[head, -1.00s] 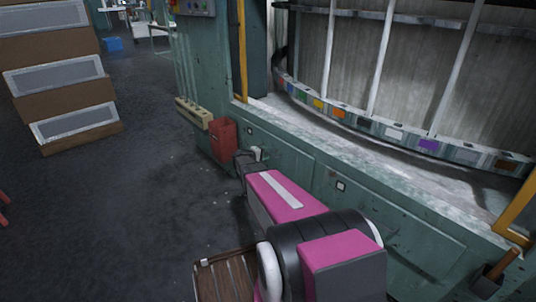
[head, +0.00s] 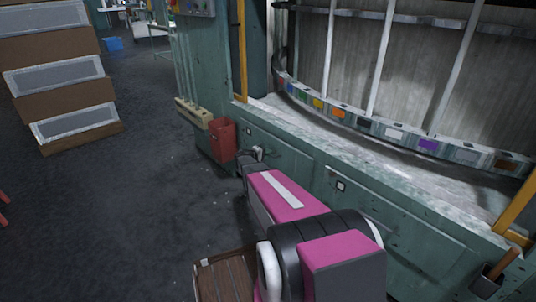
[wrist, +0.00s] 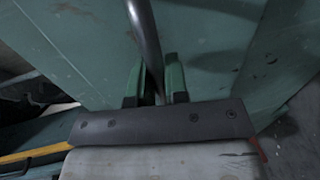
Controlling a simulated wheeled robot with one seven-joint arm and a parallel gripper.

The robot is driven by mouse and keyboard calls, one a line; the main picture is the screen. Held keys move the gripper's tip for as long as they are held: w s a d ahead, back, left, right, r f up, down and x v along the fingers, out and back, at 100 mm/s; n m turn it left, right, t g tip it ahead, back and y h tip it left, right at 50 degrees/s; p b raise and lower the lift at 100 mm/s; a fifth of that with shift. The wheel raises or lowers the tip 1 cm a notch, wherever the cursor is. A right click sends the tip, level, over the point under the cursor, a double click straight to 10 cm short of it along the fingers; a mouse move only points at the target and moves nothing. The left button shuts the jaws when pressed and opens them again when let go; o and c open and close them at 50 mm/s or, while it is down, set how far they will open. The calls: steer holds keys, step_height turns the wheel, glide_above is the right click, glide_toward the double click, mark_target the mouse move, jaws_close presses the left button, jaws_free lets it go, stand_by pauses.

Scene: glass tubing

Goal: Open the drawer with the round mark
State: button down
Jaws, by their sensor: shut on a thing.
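The green machine front has a far drawer panel (head: 285,157) and a nearer drawer panel (head: 385,213). A small mark plate (head: 249,131) sits on the far one and another mark plate (head: 341,186) on the nearer one; the marks are too small for me to tell which is round. My gripper (head: 257,155) is at the far panel, below its mark plate, partly hidden by my arm. In the wrist view my gripper's green fingers (wrist: 157,78) are shut on a grey metal bar handle (wrist: 144,30), which runs between them. Both panels look flush with the front.
A red bin (head: 222,139) stands against the machine just beyond my gripper. The dark floor (head: 130,200) between is clear. A tool holder (head: 488,284) juts out at lower right.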

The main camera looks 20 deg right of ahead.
steer(key=f+v, duration=0.2)
steer(key=v, duration=1.1)
steer(key=a+f+v, duration=0.1)
steer(key=f+v, duration=0.2)
steer(key=v, duration=1)
steer(key=shift+s+a+f, duration=0.25)
steer(key=shift+a, duration=0.15)
steer(key=c, duration=1.1)
jaws_free()
steer(key=shift+c, duration=0.2)
steer(key=v, duration=1)
steer(key=shift+a, duration=0.4)
steer(key=shift+s, duration=0.1)
